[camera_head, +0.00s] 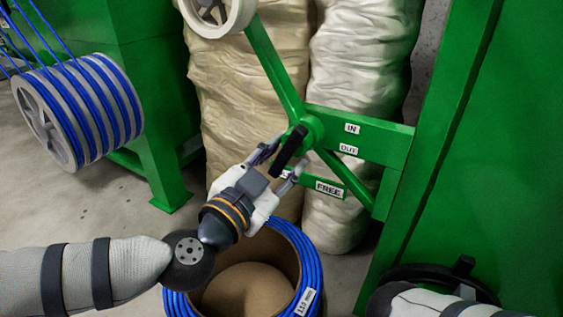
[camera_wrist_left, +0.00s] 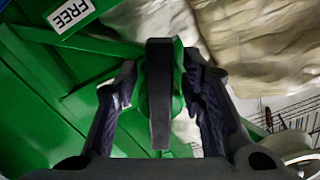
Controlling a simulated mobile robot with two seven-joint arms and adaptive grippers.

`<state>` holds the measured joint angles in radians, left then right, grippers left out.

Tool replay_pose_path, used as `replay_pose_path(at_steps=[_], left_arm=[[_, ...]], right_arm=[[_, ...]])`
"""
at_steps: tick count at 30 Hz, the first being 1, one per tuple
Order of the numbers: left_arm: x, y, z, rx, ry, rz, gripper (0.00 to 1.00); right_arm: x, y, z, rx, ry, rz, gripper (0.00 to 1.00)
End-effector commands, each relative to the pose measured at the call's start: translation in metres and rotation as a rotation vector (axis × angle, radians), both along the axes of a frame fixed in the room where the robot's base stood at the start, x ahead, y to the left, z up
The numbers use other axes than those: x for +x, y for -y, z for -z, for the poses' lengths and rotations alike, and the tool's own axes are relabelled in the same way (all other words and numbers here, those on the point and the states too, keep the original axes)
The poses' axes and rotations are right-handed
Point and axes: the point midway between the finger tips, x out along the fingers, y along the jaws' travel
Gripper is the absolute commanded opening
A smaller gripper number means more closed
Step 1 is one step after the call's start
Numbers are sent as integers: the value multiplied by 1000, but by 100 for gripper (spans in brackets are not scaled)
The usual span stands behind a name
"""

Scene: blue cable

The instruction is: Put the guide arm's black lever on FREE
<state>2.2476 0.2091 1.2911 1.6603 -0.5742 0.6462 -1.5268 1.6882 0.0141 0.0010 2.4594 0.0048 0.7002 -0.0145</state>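The black lever (camera_head: 289,148) sits on the green hub of the guide arm (camera_head: 280,78) and slants down and left from it. The FREE label (camera_head: 329,188) is on a green bar below and right of the hub. The IN label (camera_head: 352,128) and OUT label (camera_head: 348,149) are right of the hub. My left gripper (camera_head: 279,160) is open with its fingers on either side of the lever. In the left wrist view, the lever (camera_wrist_left: 159,95) stands between the two fingers with a gap on each side. My right gripper is not in view.
A drum with blue cable (camera_head: 309,270) stands below my left gripper. A reel of blue cable (camera_head: 80,110) is at the left. Pale sacks (camera_head: 235,90) stand behind the guide arm. A green machine panel (camera_head: 500,150) fills the right side.

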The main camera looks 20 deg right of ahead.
Motion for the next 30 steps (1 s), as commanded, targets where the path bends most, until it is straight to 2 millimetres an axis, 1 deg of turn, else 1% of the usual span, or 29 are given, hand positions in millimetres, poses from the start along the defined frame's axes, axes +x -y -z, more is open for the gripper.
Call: replay_pose_path(at_steps=[2, 5, 6, 7, 20, 26, 30], left_arm=[[0, 0, 0, 0, 0, 0, 37], [0, 0, 0, 0, 0, 0, 16], [0, 0, 0, 0, 0, 0, 7], [0, 0, 0, 0, 0, 0, 0], [-1, 0, 0, -21, -27, 1, 0], [-4, 2, 2, -89, -114, 0, 0], [-7, 5, 3, -162, -211, 1, 0]], right_arm=[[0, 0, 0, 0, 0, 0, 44], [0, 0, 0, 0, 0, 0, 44], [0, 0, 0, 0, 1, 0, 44], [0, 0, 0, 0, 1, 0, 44], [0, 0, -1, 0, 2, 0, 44], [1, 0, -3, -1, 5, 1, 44], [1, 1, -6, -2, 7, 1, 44]])
